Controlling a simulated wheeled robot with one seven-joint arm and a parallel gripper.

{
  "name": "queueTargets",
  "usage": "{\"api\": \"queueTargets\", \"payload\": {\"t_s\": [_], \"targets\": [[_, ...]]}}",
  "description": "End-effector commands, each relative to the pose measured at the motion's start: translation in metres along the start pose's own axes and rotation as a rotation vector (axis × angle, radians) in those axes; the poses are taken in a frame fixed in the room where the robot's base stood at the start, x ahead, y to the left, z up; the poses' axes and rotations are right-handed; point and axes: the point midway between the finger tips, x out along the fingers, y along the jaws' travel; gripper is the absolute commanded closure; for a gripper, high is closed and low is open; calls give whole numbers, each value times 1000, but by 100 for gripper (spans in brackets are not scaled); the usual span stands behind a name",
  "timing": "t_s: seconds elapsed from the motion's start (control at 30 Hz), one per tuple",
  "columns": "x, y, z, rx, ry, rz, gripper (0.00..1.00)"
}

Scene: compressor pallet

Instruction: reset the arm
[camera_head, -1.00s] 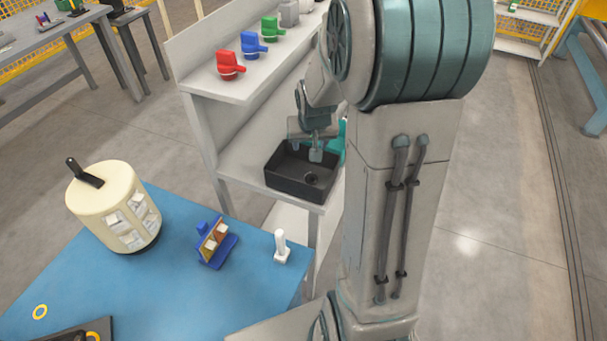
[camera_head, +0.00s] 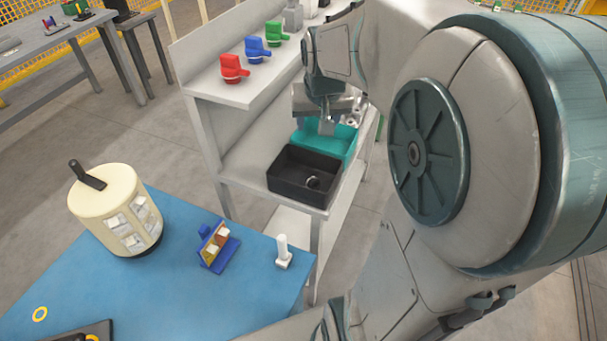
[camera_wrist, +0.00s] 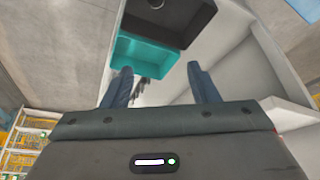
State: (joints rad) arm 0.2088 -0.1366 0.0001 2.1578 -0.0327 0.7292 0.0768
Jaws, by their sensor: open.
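My gripper (camera_head: 327,124) hangs over the lower shelf of the white rack, above the teal bin (camera_head: 334,143). In the wrist view my gripper (camera_wrist: 160,85) has its two fingers spread apart with nothing between them. The teal bin (camera_wrist: 150,62) and the black bin (camera_wrist: 170,18) lie beyond the fingertips there. The black bin (camera_head: 290,178) stands in front of the teal bin and holds a small ring-like part (camera_head: 313,183). My arm hides part of the rack's right side.
The white rack's upper shelf (camera_head: 228,90) carries red (camera_head: 233,69), blue (camera_head: 257,49) and green (camera_head: 275,34) parts. A blue table (camera_head: 180,290) in front bears a cream cylinder (camera_head: 118,215), a blue fixture (camera_head: 217,250) and a white peg part (camera_head: 283,252).

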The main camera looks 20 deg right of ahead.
Motion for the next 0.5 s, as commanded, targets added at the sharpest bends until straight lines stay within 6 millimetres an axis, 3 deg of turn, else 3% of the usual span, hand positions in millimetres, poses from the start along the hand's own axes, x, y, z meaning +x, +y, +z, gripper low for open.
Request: {"api": "queueTargets", "payload": {"t_s": [0.37, 0.5], "targets": [[0, 0, 1, -2, 0, -1, 46], [-9, -10, 22, -33, -14, -13, 46]]}}
